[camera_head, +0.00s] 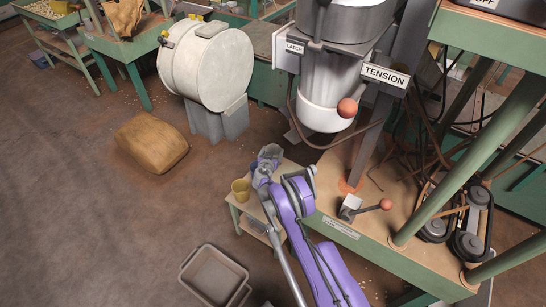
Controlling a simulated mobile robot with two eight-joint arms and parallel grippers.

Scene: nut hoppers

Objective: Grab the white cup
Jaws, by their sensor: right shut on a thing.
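My right arm, purple and grey, reaches up from the bottom. Its gripper (268,155) is shut on a small pale grey, cup-like thing above the far end of a small side table (240,222). The held thing is too small and too covered by the jaws to make out clearly. No other white cup stands out in the view. My left gripper is not in view.
A large machine with a "TENSION" sign (384,75) and a green-framed bench (345,228) stand to the right. A tan sack (151,142) and a grey bin (201,271) lie on the floor. A white drum (207,68) stands behind. The left floor is mostly clear.

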